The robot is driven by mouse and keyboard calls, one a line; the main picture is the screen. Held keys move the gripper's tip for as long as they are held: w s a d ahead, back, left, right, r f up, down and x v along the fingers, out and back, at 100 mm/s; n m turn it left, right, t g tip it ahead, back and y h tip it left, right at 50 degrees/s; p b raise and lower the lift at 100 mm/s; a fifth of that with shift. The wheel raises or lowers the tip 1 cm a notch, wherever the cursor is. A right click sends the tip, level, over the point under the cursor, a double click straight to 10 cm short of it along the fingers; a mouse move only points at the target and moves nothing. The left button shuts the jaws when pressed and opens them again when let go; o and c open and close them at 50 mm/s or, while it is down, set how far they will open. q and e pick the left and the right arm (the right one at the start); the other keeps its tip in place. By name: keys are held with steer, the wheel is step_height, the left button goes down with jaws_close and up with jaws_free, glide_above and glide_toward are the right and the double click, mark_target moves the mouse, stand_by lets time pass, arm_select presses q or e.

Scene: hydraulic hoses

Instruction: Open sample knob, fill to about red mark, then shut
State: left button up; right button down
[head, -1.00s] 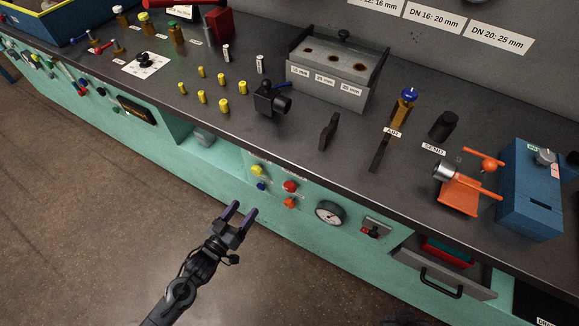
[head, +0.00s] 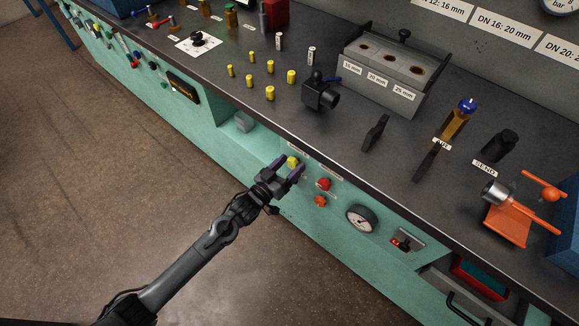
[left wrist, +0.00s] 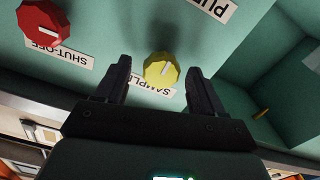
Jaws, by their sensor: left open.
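The yellow sample knob (head: 292,161) is on the teal front panel of the bench. In the left wrist view the knob (left wrist: 161,70) has a white pointer line and sits above the label "SAMPLE" (left wrist: 153,91), which appears upside down. My left gripper (head: 285,166) is open, with its fingertips on either side of the knob. In the left wrist view the gripper (left wrist: 161,78) shows a gap between each finger and the knob. No red mark can be made out. My right gripper is not in view.
A red shut-off knob (left wrist: 42,22) is beside the sample knob, with an orange knob (head: 320,201) below it in the head view. An open recess (head: 238,122) lies to the left.

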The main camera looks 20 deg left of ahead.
arm_select(q)
steer(key=shift+w+d, duration=0.1)
steer(key=shift+w, duration=0.05)
steer(key=c, duration=1.1)
steer(key=shift+o, duration=0.2)
